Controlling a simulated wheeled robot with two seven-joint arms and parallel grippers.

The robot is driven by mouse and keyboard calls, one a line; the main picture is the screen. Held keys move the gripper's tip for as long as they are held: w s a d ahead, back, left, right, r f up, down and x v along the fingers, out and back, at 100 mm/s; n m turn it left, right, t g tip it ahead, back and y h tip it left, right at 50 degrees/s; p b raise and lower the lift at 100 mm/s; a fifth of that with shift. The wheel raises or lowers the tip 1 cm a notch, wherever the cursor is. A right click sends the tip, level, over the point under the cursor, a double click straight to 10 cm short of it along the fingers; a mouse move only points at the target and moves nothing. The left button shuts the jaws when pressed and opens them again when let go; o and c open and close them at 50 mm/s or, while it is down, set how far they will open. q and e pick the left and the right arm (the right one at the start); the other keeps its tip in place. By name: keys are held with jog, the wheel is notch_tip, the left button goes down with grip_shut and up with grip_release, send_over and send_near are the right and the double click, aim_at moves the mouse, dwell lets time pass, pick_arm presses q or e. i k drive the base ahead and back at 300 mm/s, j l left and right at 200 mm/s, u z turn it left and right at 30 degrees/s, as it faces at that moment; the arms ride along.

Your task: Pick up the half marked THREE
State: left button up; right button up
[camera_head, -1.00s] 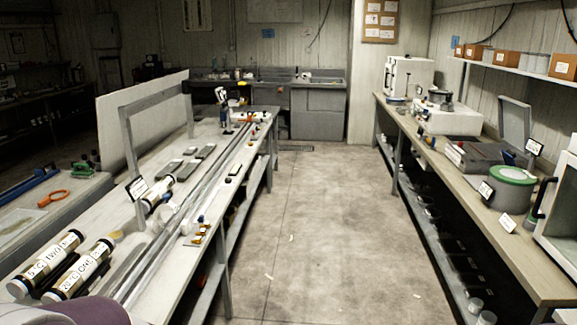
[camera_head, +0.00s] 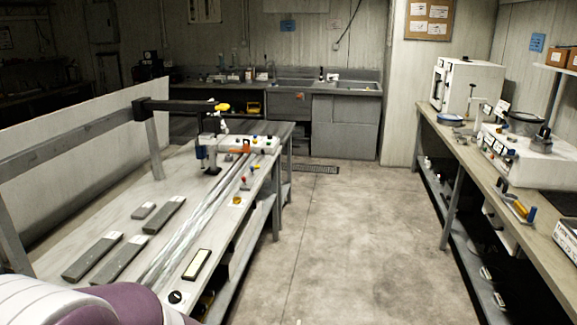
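No half marked THREE can be made out in the head view. Several grey bars lie on the left bench (camera_head: 72,213); one grey bar (camera_head: 165,214) is near the bench's middle, and I can read no marking on them. Long clear tubes or rails (camera_head: 205,208) run along the bench's right side. Neither of my grippers is in view; only a white and purple part, which seems to be my own body, shows at the lower left.
A long right bench (camera_head: 490,172) carries equipment, including a white cabinet (camera_head: 470,84). The floor aisle (camera_head: 350,240) between the benches is clear.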

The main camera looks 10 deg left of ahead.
aim_at(78, 268)
jog(key=i+u, duration=0.2)
jog(key=i, duration=0.55)
jog(key=i+l+u, duration=0.2)
jog(key=i, duration=0.5)
jog(key=i+j+u, duration=0.2)
jog(key=u, duration=0.3)
jog(key=i+u, duration=0.75)
jog(key=u, duration=0.25)
jog(key=i+u, duration=0.1)
jog(key=i, duration=0.2)
